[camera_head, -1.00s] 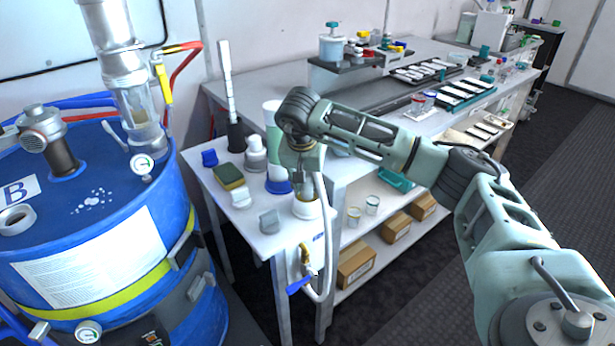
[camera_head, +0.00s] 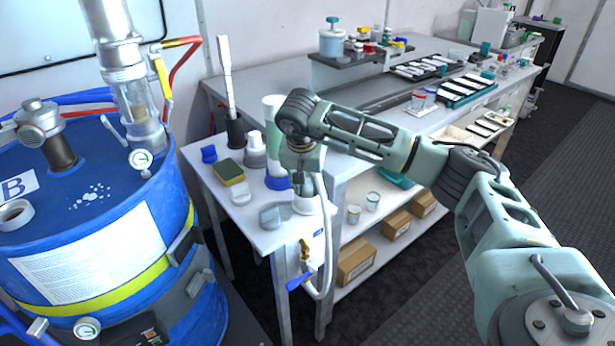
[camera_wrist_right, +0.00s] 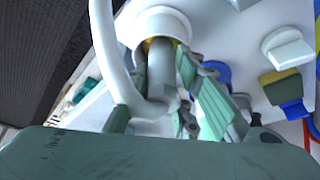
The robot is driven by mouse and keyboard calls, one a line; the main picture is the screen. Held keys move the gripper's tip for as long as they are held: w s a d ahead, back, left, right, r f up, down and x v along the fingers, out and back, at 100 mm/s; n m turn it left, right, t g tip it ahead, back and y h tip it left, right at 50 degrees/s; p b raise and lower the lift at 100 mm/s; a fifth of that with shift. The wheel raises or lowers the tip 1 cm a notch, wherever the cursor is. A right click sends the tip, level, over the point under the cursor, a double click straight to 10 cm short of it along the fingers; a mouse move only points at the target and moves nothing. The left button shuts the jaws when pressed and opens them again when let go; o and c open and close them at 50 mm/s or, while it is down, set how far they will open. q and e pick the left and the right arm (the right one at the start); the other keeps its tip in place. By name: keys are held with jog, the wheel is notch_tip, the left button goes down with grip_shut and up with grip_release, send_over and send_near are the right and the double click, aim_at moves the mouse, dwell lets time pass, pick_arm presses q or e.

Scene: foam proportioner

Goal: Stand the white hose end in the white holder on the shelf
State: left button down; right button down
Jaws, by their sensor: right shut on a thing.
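My right gripper (camera_head: 304,184) is shut on the white hose end (camera_wrist_right: 160,72) and points down at the front corner of the shelf. The white holder (camera_head: 306,206) stands directly below it, partly hidden by the gripper. In the right wrist view the holder (camera_wrist_right: 163,22) is a white ring with a yellowish inner edge, and the hose end's tip is at its opening. I cannot tell how deep the tip sits. The white hose (camera_head: 328,245) loops down past the shelf edge to a brass valve with a blue handle (camera_head: 300,281). My left gripper is not in view.
On the shelf (camera_head: 222,196), a grey block (camera_head: 270,216), a white block (camera_head: 240,193), a sponge (camera_head: 229,172) and a blue-based cylinder (camera_head: 272,112) stand close by. A blue drum (camera_head: 110,225) is at the left. A workbench (camera_head: 400,75) lies behind.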

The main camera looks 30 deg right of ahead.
jog(key=shift+r, duration=0.15)
jog(key=shift+r+p, duration=0.65)
jog(key=shift+r, duration=0.05)
dwell(0.6)
jog(key=shift+f+b, duration=0.45)
jog(key=shift+f, duration=0.45)
jog(key=c, duration=1.7)
grip_release()
jog(key=shift+r, duration=0.1)
jog(key=p+v, duration=0.7)
jog(key=v, duration=0.4)
jog(key=shift+p, duration=0.35)
